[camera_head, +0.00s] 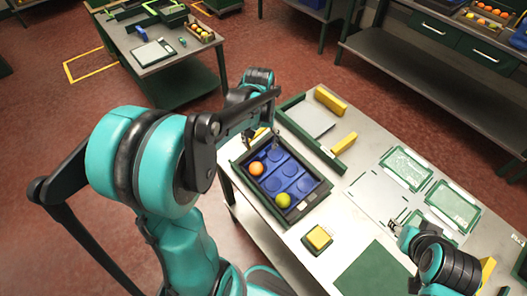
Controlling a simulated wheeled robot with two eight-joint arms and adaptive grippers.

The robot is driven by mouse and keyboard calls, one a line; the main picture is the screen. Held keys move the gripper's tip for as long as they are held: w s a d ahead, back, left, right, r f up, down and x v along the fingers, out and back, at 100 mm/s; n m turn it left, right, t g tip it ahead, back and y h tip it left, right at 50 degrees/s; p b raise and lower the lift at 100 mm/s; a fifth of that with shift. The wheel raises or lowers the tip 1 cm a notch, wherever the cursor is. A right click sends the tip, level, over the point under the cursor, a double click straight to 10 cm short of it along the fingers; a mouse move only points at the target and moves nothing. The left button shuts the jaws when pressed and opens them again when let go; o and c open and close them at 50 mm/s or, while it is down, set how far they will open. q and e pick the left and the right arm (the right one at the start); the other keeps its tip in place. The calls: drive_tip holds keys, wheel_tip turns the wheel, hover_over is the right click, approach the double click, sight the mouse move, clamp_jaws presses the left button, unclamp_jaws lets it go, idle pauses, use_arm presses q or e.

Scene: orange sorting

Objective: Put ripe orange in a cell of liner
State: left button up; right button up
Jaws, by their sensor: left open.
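A blue liner (292,168) with round cells lies inside a dark crate (318,194) on the bench. An orange fruit (256,168) sits in a cell at the liner's left side. A yellow-green fruit (283,200) sits in a cell at its near end. My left gripper (272,141) is open and hangs over the far edge of the crate, just above and right of the orange fruit; its fingers are small and partly hidden by my arm. My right gripper (394,227) is low over the bench at the right; its finger gap is too small to judge.
Behind the crate is a green-edged tray (311,118) with yellow blocks (331,101) beside it. A yellow block (319,238) on a dark base stands in front. Green-framed trays (405,168) and a green mat (374,272) lie on the bench (353,208).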

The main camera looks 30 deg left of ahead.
use_arm(q)
drive_tip(key=s+d+r+m+t, duration=0.4)
drive_tip(key=s+d+r+t, duration=0.2)
drive_tip(key=s+d, duration=0.4)
drive_tip(key=shift+s+d+r+t, duration=0.2)
drive_tip(key=shift+s+r+t, duration=0.05)
drive_tip(key=shift+s+t, duration=0.25)
drive_tip(key=shift+w, duration=0.1)
